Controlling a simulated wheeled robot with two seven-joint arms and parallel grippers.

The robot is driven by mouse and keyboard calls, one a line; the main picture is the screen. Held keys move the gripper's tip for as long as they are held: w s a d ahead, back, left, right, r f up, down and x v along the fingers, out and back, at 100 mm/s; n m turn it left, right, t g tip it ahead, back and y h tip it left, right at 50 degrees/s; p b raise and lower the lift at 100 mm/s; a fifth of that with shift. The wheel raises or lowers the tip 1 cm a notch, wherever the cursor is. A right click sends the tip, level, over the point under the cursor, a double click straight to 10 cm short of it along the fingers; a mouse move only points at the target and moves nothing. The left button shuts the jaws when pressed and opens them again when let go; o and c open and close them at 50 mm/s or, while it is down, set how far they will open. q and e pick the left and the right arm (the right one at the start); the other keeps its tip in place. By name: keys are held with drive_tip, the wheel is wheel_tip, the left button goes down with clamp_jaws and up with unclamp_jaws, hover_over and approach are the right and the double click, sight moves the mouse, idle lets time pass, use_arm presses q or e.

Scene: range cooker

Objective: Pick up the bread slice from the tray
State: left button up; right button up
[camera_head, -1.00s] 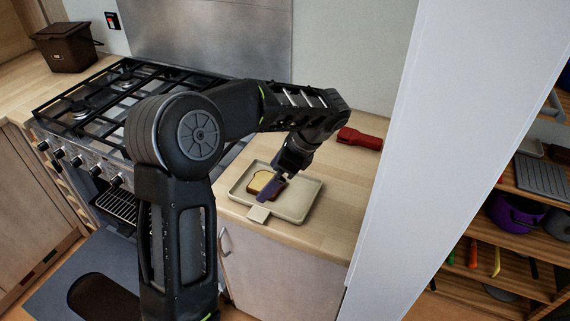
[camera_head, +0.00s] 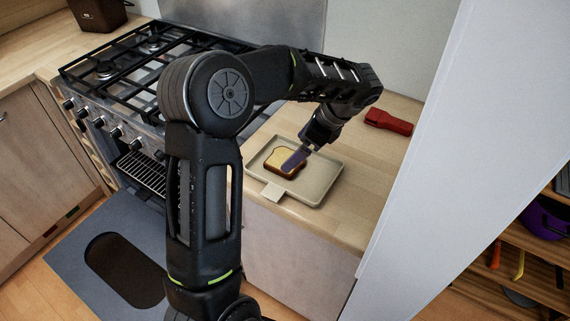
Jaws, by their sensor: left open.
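The bread slice (camera_head: 281,161), pale yellow with a brown crust, lies flat in the left part of the beige tray (camera_head: 318,189). The tray sits on the wooden counter and has a small tab at its front edge. My left gripper (camera_head: 293,162) is open and points down over the right part of the slice. A purple-grey finger covers that part of the slice. I cannot tell whether the finger touches the bread. My right gripper is not in view.
A red object (camera_head: 388,122) lies on the counter behind the tray. The gas cooker (camera_head: 110,85) stands to the left, with a brown box (camera_head: 98,14) beyond it. A tall white panel (camera_head: 440,130) bounds the counter on the right.

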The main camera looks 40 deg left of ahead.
sight(286, 159)
use_arm(q)
drive_tip(key=p+x, duration=0.1)
drive_tip(key=x, duration=0.4)
drive_tip(key=shift+d+f, duration=0.1)
idle(0.3)
drive_tip(key=shift+c, duration=0.2)
drive_tip(key=c, duration=1.2)
wheel_tip(286, 159, up, 5)
drive_tip(key=shift+w+f+b, duration=0.1)
drive_tip(key=shift+f+b, duration=0.15)
drive_tip(key=shift+b, duration=0.05)
wheel_tip(286, 159, up, 6)
drive_tip(key=shift+f+p, duration=0.2)
drive_tip(key=shift+p, duration=1.05)
